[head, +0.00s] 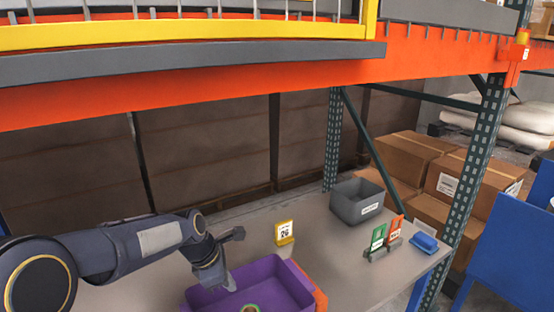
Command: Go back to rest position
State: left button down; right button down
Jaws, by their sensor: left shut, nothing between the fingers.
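My left arm comes in from the left over the grey table (345,275). Its gripper (226,283) points down beside the left rim of a purple bin (262,275), shut and with nothing seen in it. A round object with a greenish rim (250,308) shows inside the bin, cut off by the bottom edge of the picture. My right gripper is out of view.
A yellow number card (285,232), a grey bin (357,205), green (377,240) and orange (395,228) cards in a holder, and a blue object (424,242) stand on the table. An orange beam (230,87) crosses above. A green post (474,170) stands right.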

pick_arm(q)
jog(key=s+a+r+m+t, duration=0.1)
jog(key=s+a+r+m, duration=0.15)
jog(key=s, duration=0.25)
jog(key=s+a+r+m+h, duration=0.1)
jog(key=s+a+r+m, duration=0.15)
jog(key=s+m, duration=0.2)
jog(key=s+a+r+m+t, duration=0.1)
jog(key=s+a+r+m, duration=0.15)
jog(key=s, duration=0.35)
jog(key=s+a+f+m+t+y, duration=0.1)
jog(key=s+f+m, duration=0.2)
jog(key=s+m, duration=0.6)
jog(key=s, duration=0.4)
jog(key=shift+f, duration=0.15)
jog(key=shift+m, duration=0.25)
